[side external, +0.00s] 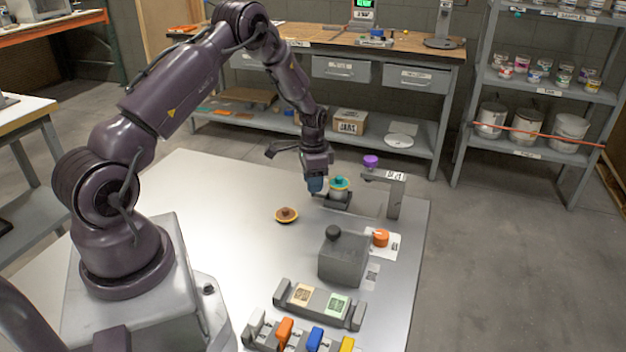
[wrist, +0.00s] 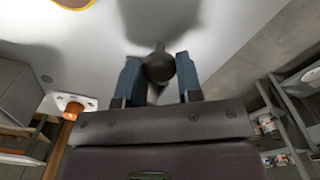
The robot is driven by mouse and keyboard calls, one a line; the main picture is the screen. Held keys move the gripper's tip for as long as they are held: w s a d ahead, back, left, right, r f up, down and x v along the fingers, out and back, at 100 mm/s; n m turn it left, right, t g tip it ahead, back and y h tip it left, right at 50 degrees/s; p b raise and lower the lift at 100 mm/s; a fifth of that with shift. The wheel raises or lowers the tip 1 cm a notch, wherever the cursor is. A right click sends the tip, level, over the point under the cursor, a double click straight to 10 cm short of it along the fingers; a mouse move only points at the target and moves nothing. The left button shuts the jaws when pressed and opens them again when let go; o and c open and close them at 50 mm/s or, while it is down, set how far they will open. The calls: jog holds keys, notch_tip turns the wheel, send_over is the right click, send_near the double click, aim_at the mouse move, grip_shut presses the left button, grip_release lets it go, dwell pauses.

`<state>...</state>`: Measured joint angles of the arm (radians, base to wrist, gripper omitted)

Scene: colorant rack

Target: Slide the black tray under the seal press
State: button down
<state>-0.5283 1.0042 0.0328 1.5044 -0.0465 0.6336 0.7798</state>
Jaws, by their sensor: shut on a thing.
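My gripper (side external: 316,189) is at the tray's left side. In the wrist view my gripper (wrist: 160,78) has its two blue fingers on either side of a dark round knob (wrist: 159,66), and is shut on it; it appears to be the tray's handle. The seal press (side external: 395,197) is a grey post and arm with a purple knob (side external: 370,161) on top. The tray stands to the left of the press head, apart from the post.
A brown lid with a yellow rim (side external: 286,215) lies to the left. A grey box with a dark knob (side external: 342,262) and an orange knob (side external: 380,238) stand in front of the press. A card holder (side external: 318,311) and coloured blocks (side external: 315,338) are nearer. The table's left side is clear.

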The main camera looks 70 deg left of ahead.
jog(key=shift+w+d, duration=1.35)
jog(key=shift+w, duration=0.05)
jog(key=c, duration=0.8)
grip_release()
jog(key=shift+s, duration=0.1)
notch_tip(320, 180, up, 13)
jog(key=shift+r, duration=0.1)
jog(key=shift+c, duration=0.3)
